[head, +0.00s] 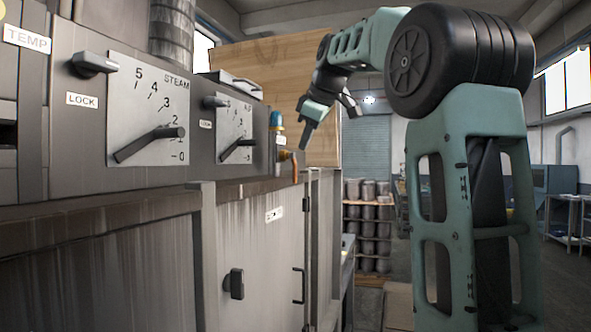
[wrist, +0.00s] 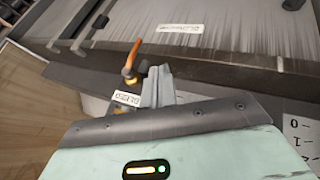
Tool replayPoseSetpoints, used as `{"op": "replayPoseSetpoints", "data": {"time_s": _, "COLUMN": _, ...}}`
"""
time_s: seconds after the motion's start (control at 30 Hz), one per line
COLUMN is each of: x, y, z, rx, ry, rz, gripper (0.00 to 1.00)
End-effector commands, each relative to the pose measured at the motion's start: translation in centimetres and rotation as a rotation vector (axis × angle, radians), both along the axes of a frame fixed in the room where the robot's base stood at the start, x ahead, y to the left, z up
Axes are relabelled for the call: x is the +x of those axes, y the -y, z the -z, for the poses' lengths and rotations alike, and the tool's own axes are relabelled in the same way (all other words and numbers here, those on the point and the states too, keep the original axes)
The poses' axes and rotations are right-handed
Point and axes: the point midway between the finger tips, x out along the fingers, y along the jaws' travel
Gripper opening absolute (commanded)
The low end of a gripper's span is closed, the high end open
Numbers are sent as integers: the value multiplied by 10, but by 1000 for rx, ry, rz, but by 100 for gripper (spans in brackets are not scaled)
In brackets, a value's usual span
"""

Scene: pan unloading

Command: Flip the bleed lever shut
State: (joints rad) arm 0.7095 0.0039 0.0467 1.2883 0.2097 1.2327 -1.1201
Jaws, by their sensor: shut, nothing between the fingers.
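The bleed lever (head: 295,168) is a thin orange handle on a brass-coloured valve at the right end of the panel, and it hangs down in the head view. In the wrist view the bleed lever (wrist: 133,54) stands just left of the fingers, beside a white label (wrist: 127,99) that appears upside down. My gripper (head: 304,146) points down just above and right of the valve in the head view. My gripper (wrist: 158,72) is shut and empty in the wrist view, close beside the lever's base. I cannot tell whether they touch.
The grey panel carries a large steam dial (head: 150,143) and a smaller dial (head: 238,140), each with a dark pointer. A blue-topped fitting (head: 276,121) stands just above the valve. Below is a cabinet door with a black handle (head: 236,284). Shelves with pots (head: 368,225) stand behind.

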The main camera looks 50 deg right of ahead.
Motion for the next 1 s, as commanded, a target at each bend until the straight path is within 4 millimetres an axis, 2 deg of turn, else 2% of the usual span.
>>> {"op": "replayPoseSetpoints", "data": {"time_s": 0.17, "x": 14, "y": 5, "z": 20, "rx": 3, "ry": -5, "rz": 0, "gripper": 0}}
{"op": "replayPoseSetpoints", "data": {"time_s": 0.5, "x": 54, "y": 19, "z": 74, "rx": 3, "ry": -5, "rz": -1, "gripper": 0}}
{"op": "replayPoseSetpoints", "data": {"time_s": 0.7, "x": 69, "y": 43, "z": 72, "rx": 2, "ry": -1, "rz": 2, "gripper": 0}}
{"op": "replayPoseSetpoints", "data": {"time_s": 1.0, "x": 76, "y": 53, "z": 75, "rx": 1, "ry": 0, "rz": 0, "gripper": 0}}
